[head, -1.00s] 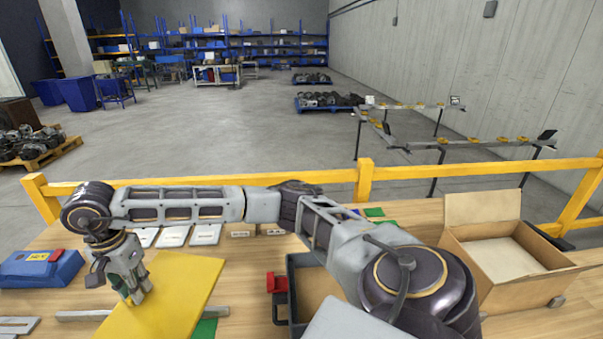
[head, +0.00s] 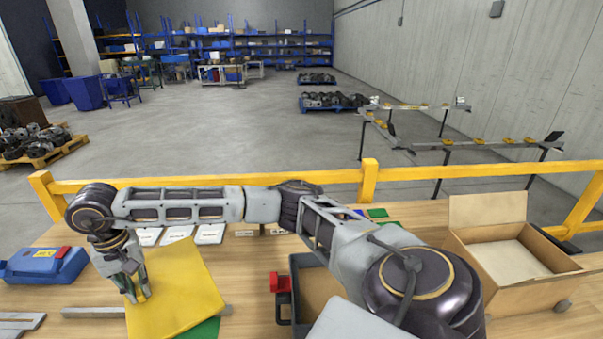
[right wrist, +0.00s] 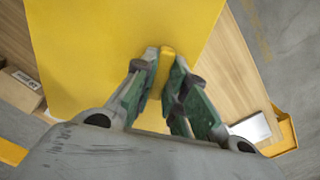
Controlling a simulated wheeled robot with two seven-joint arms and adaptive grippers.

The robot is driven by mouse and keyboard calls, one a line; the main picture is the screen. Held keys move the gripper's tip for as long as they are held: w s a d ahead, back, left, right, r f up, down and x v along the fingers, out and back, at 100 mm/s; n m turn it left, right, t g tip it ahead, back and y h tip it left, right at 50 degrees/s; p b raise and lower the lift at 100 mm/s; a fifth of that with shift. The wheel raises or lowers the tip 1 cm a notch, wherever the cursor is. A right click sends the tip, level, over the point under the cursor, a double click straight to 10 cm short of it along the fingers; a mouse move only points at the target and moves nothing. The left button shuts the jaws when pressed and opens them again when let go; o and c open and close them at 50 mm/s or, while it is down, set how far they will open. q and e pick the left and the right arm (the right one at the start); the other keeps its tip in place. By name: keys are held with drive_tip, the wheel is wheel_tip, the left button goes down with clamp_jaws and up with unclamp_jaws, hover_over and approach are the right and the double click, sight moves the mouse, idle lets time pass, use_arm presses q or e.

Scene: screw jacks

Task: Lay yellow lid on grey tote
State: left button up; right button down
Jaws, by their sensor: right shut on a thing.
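The yellow lid (head: 182,295) is a flat plate at the left front of the table. My right gripper (head: 138,294) points down and is shut on the lid's raised yellow grip (right wrist: 166,62), near its left edge in the head view. The lid's plate (right wrist: 110,45) fills much of the right wrist view. Whether it touches the table is hard to tell. The grey tote (head: 294,325) is a dark grey open box with a red catch (head: 280,282), right of the lid. My right arm hides much of the tote. My left gripper is not in view.
A blue case (head: 44,265) lies left of the lid. A metal bar (head: 95,312) and a green sheet (head: 207,328) show beside the lid. White cards (head: 180,234) lie behind it. An open cardboard box (head: 505,300) stands right of the tote. A yellow rail (head: 420,172) runs behind the table.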

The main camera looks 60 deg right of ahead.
sight(163, 278)
drive_tip(key=n, duration=0.3)
drive_tip(key=shift+w+d+f+p, duration=0.15)
drive_tip(key=shift+w+d+p, duration=0.1)
drive_tip(key=shift+d+p, duration=0.05)
drive_tip(key=shift+w+d+f+n+p, duration=0.1)
drive_tip(key=shift+d+n+p, duration=0.25)
drive_tip(key=shift+n, duration=0.35)
drive_tip(key=shift+d+p, duration=0.25)
drive_tip(key=shift+p, duration=0.05)
drive_tip(key=shift+d+f+p, duration=0.1)
drive_tip(key=shift+d+p, duration=0.8)
drive_tip(key=shift+s+d+p, duration=0.2)
drive_tip(key=shift+d+p, duration=0.3)
drive_tip(key=shift+p, duration=0.05)
drive_tip(key=shift+s+d+p, duration=0.15)
drive_tip(key=shift+d+p, duration=0.35)
drive_tip(key=shift+s+d+r+p, duration=0.25)
drive_tip(key=shift+d+p, duration=0.2)
drive_tip(key=shift+p, duration=0.2)
drive_tip(key=shift+s+d+r+p, duration=0.1)
drive_tip(key=shift+s+d+p, duration=0.1)
drive_tip(key=shift+d+p, duration=0.35)
drive_tip(key=shift+r+p, duration=0.1)
drive_tip(key=shift+p, duration=0.2)
drive_tip(key=shift+s+r+p, duration=0.15)
drive_tip(key=shift+r+p, duration=0.05)
drive_tip(key=shift+p, duration=0.2)
drive_tip(key=shift+d, duration=0.1)
